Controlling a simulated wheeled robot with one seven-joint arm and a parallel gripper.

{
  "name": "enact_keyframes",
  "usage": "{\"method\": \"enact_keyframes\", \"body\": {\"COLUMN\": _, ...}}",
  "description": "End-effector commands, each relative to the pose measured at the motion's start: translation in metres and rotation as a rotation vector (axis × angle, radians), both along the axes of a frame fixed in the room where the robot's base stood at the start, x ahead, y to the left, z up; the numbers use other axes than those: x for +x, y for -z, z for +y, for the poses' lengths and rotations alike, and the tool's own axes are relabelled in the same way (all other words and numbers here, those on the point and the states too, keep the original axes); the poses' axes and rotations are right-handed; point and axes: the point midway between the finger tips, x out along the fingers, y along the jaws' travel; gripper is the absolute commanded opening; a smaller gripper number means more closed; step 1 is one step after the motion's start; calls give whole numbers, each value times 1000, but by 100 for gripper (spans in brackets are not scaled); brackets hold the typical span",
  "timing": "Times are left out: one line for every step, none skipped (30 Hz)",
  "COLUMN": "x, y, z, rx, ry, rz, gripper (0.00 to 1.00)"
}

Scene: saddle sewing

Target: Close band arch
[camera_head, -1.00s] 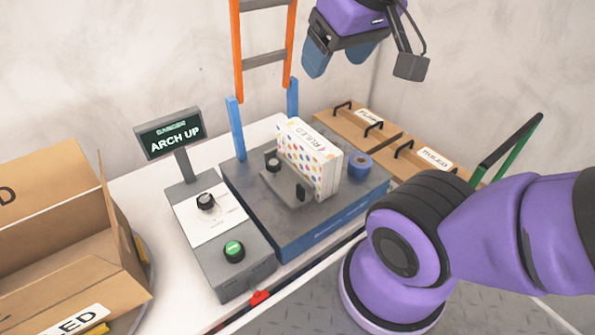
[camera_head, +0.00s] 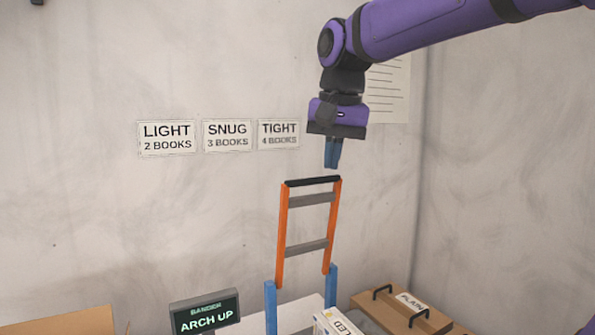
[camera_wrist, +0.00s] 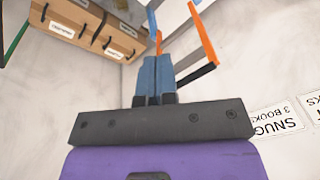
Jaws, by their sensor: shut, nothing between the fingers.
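The band arch (camera_head: 309,235) stands raised, with orange side rails, grey crossbars and a black top bar, on blue posts (camera_head: 271,305). The screen (camera_head: 204,312) reads "ARCH UP". My gripper (camera_head: 332,166) is shut and empty, pointing down just above the right end of the arch's black top bar; I cannot tell whether they touch. In the wrist view my blue fingers (camera_wrist: 154,62) are together, with the orange and black arch (camera_wrist: 197,75) just beyond them to the right. A white book bundle (camera_head: 336,324) shows only its top at the bottom edge.
Signs on the back wall read "LIGHT 2 BOOKS" (camera_head: 167,138), "SNUG 3 BOOKS" (camera_head: 228,136) and "TIGHT 4 BOOKS" (camera_head: 279,134). A "PLAIN" box (camera_head: 402,308) with black handles is at lower right. A cardboard box (camera_head: 65,322) is at lower left.

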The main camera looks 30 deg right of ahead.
Motion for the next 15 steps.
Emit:
{"method": "enact_keyframes", "body": {"x": 19, "y": -9, "z": -2, "rx": 10, "ry": 55, "rz": 27, "gripper": 0}}
{"method": "enact_keyframes", "body": {"x": 28, "y": -15, "z": -3, "rx": 16, "ry": 90, "rz": 43, "gripper": 0}}
{"method": "enact_keyframes", "body": {"x": 40, "y": -21, "z": -4, "rx": 23, "ry": 138, "rz": 65, "gripper": 0}}
{"method": "enact_keyframes", "body": {"x": 49, "y": -25, "z": -5, "rx": 28, "ry": 174, "rz": 81, "gripper": 0}}
{"method": "enact_keyframes", "body": {"x": 58, "y": -30, "z": -5, "rx": 31, "ry": 210, "rz": 97, "gripper": 0}}
{"method": "enact_keyframes", "body": {"x": 70, "y": -35, "z": -7, "rx": 35, "ry": 257, "rz": 117, "gripper": 0}}
{"method": "enact_keyframes", "body": {"x": 79, "y": -39, "z": -7, "rx": 38, "ry": 293, "rz": 133, "gripper": 0}}
{"method": "enact_keyframes", "body": {"x": 88, "y": -42, "z": -8, "rx": 40, "ry": 328, "rz": 148, "gripper": 0}}
{"method": "enact_keyframes", "body": {"x": 100, "y": -46, "z": -9, "rx": 43, "ry": 377, "rz": 168, "gripper": 0}}
{"method": "enact_keyframes", "body": {"x": 109, "y": -49, "z": -10, "rx": 43, "ry": 413, "rz": 183, "gripper": 0}}
{"method": "enact_keyframes", "body": {"x": 117, "y": -52, "z": -11, "rx": 43, "ry": 450, "rz": 199, "gripper": 0}}
{"method": "enact_keyframes", "body": {"x": 129, "y": -54, "z": -12, "rx": 43, "ry": 497, "rz": 219, "gripper": 0}}
{"method": "enact_keyframes", "body": {"x": 138, "y": -56, "z": -13, "rx": 41, "ry": 534, "rz": 233, "gripper": 0}}
{"method": "enact_keyframes", "body": {"x": 147, "y": -58, "z": -14, "rx": 39, "ry": 571, "rz": 248, "gripper": 0}}
{"method": "enact_keyframes", "body": {"x": 158, "y": -60, "z": -15, "rx": 36, "ry": 619, "rz": 267, "gripper": 0}}
